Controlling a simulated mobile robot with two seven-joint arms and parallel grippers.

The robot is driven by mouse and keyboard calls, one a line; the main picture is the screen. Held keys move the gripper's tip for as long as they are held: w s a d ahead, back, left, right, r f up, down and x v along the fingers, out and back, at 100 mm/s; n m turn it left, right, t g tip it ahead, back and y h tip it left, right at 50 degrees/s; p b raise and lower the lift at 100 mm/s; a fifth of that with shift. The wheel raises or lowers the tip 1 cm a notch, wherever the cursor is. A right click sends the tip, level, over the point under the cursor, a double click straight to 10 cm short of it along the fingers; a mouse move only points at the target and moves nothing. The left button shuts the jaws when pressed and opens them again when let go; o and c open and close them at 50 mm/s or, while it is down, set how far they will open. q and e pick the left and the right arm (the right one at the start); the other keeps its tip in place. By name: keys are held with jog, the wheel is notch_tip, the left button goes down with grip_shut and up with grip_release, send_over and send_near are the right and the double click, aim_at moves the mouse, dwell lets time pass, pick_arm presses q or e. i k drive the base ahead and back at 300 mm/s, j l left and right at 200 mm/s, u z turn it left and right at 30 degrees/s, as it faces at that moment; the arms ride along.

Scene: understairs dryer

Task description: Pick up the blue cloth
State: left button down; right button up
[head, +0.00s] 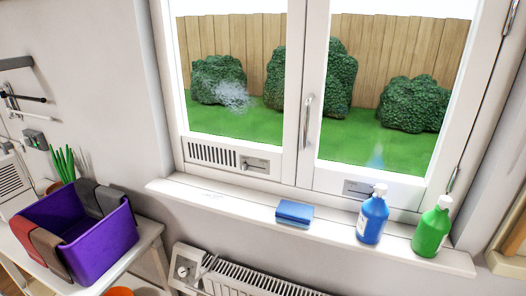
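A small blue block-like thing, perhaps the folded blue cloth (294,213), lies on the white window sill (225,207) below the middle of the window. It could also be a sponge; I cannot tell for sure. Nothing touches it. Neither of my grippers shows in the head view.
A blue bottle (372,218) and a green bottle (432,230) stand right of it on the sill. A radiator (245,276) is below. A purple bin (98,247) with dark and brown cloths over its rim stands on a white table at left. The sill's left part is clear.

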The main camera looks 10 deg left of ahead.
aim_at(297, 215)
jog(key=l+u, duration=0.1)
jog(key=l, duration=0.55)
jog(key=k+l+u, duration=0.15)
jog(key=l, duration=0.45)
